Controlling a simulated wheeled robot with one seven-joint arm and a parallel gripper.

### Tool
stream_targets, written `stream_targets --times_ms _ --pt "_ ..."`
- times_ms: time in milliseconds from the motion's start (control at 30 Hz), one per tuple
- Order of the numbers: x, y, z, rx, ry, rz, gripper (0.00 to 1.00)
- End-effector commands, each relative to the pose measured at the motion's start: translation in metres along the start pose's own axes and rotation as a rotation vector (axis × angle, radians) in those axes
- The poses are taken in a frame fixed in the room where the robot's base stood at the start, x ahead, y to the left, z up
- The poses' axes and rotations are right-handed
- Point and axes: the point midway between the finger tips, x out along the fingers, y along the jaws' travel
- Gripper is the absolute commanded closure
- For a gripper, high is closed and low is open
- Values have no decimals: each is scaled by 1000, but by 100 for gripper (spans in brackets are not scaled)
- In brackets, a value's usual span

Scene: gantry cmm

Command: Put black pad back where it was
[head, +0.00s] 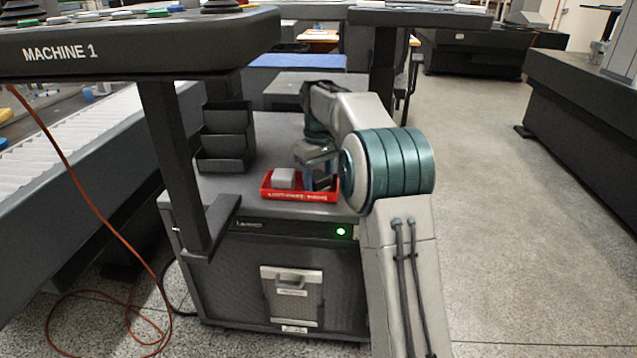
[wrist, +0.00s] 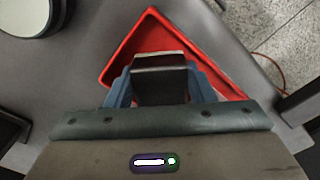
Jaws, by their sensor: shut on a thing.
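My gripper (head: 320,184) is over the right part of the red tray (head: 300,195), fingers pointing down. In the wrist view its two blue fingers (wrist: 160,88) are shut on the black pad (wrist: 160,90), a dark block with a pale strip along its upper edge. The red tray also shows in the wrist view (wrist: 122,62), around and beyond the pad. In the head view the pad is a small dark shape between the fingers, partly hidden by the tray's front wall. I cannot tell whether it touches the tray floor.
A light grey block (head: 285,178) sits in the tray's left part. The tray stands on a grey cabinet top (head: 190,187), near its front edge. A black stepped holder (head: 226,135) stands behind left. The MACHINE 1 console (head: 130,45) and its post (head: 172,150) are at the left.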

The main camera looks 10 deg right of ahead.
Motion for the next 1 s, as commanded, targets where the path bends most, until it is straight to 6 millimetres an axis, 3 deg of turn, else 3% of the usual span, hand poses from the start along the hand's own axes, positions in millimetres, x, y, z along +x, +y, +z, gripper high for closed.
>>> stream_targets --times_ms 267,300,667,1000 --pt "1 0 0 0 0 0 73" --pt "1 0 0 0 0 0 43" --pt "-4 0 0 0 2 1 42" --pt "-57 0 0 0 2 1 42"
